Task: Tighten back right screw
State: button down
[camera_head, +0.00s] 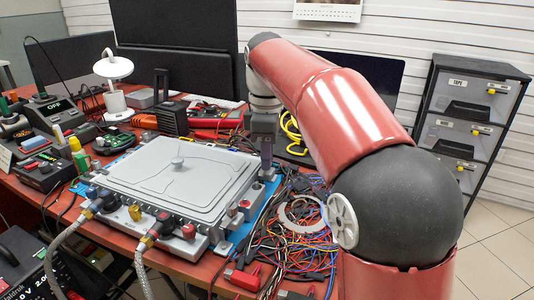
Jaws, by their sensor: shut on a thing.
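The grey coolant unit (175,183) with a flat lid and a small central knob lies on a blue mat on the red bench. A small silver screw (222,247) shows at its front right corner. My gripper (266,168) points down at the back right corner of the unit. It is shut on the back right screw, which is small and mostly hidden by the fingers. How far the screw is turned in cannot be told from here.
Braided hoses (70,240) with coloured couplings run off the unit's front. Tangled wires (290,245) and a pale ring (302,213) lie right of it. A white lamp (114,75), black monitors and electronics stand behind and left. A drawer cabinet (470,120) stands at right.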

jog(key=shift+m, duration=0.3)
jog(key=m, duration=1.2)
jog(key=shift+m, duration=2.6)
jog(key=c, duration=1.3)
grip_release()
